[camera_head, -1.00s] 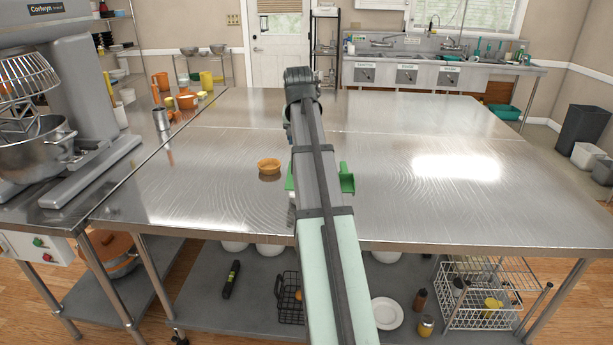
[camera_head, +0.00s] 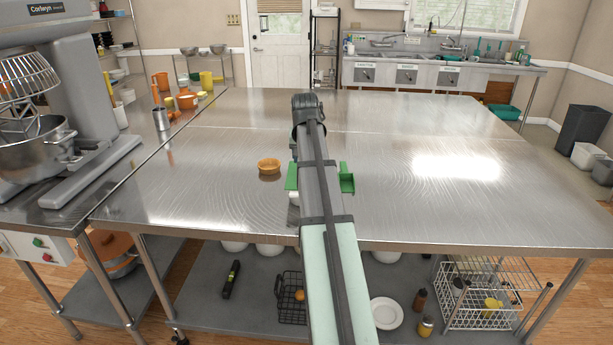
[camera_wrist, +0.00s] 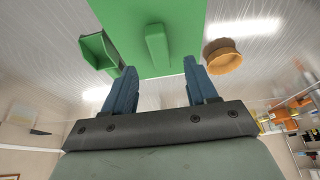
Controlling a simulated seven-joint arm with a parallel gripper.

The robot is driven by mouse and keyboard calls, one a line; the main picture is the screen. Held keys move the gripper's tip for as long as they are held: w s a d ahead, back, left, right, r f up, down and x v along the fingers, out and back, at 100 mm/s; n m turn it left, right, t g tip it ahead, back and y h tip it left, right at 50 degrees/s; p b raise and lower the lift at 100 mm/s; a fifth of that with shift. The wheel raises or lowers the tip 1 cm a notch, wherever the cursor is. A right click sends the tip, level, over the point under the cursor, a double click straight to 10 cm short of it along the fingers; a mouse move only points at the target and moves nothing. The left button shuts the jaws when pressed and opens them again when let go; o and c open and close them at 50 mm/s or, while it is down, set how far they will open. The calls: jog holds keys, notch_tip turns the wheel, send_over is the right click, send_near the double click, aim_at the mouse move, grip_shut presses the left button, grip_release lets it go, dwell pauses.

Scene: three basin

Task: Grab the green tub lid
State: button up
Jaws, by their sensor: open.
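The green tub lid (camera_wrist: 188,12) shows in the wrist view as a flat green sheet with a raised bar-shaped handle (camera_wrist: 157,46) at its middle. My gripper (camera_wrist: 160,68) is open and empty. Its two blue fingers point toward the lid, with the handle lying between and beyond the tips. I cannot tell the exact gap to the handle. In the head view, my arm covers most of the lid, and a green edge (camera_head: 291,177) shows left of the arm. A smaller green open-shaped piece (camera_wrist: 99,52) sits beside the lid, also seen right of my arm (camera_head: 347,180).
An orange bowl (camera_head: 269,166) stands on the steel table left of the arm; it also shows in the wrist view (camera_wrist: 223,57), close to one finger. A large mixer (camera_head: 62,90) stands at the far left. The table's right side (camera_head: 480,205) is clear.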

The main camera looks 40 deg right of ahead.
jog(key=shift+x, duration=2.5)
jog(key=shift+a, duration=0.1)
grip_shut()
